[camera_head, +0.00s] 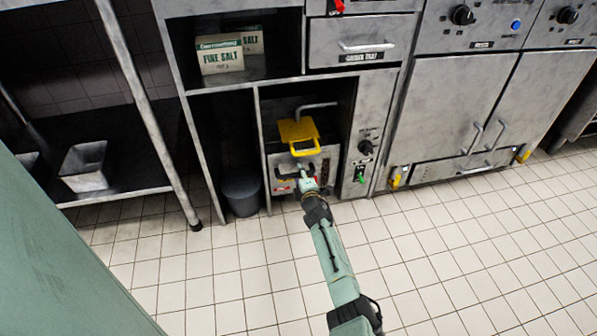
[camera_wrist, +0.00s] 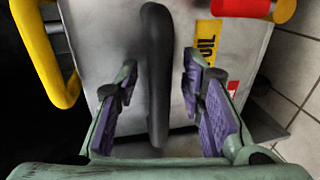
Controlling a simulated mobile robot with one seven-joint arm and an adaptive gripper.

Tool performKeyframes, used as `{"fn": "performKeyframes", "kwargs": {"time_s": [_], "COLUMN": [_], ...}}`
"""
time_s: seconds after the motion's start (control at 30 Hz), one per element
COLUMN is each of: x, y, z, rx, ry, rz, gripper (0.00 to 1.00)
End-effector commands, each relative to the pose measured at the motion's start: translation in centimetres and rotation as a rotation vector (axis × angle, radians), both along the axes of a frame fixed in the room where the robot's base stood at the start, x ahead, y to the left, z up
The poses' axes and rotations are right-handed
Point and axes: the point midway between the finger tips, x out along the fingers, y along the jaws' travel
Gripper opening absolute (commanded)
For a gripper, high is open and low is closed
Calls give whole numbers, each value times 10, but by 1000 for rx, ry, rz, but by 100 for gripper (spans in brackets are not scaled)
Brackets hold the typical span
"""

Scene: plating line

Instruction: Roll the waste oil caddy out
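The waste oil caddy (camera_head: 325,162) is a grey metal box inside a low open bay of the counter. A yellow handle-like part (camera_head: 298,132) shows at its top. In the wrist view its metal face (camera_wrist: 90,25) carries a yellow label (camera_wrist: 207,42) whose visible letters read "OIL". A long black handle bar (camera_wrist: 158,70) stands out from that face. My gripper (camera_head: 303,180) is at the caddy's front. In the wrist view, its purple-padded fingers (camera_wrist: 158,90) are open on either side of the black bar, with gaps visible. My gripper partly hides the caddy's lower front.
A grey bin (camera_head: 241,192) stands in the bay to the left. A control panel with a black knob (camera_head: 366,147) and green switch (camera_head: 360,174) borders the right. A shelf rack (camera_head: 120,180) stands further left. The tiled floor (camera_head: 240,285) in front is clear.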

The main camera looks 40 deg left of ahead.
Motion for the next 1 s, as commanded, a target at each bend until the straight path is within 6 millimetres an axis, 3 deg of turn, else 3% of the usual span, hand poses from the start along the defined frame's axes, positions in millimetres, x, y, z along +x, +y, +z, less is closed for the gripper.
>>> {"fn": "performKeyframes", "kwargs": {"time_s": [0.27, 0.8, 1.0], "x": [0, 0, 0], "y": [0, 0, 0], "z": [0, 0, 0], "rx": [0, 1, 1], "ry": [0, 1, 1], "rz": [0, 0, 0], "gripper": [36, 0, 0]}}
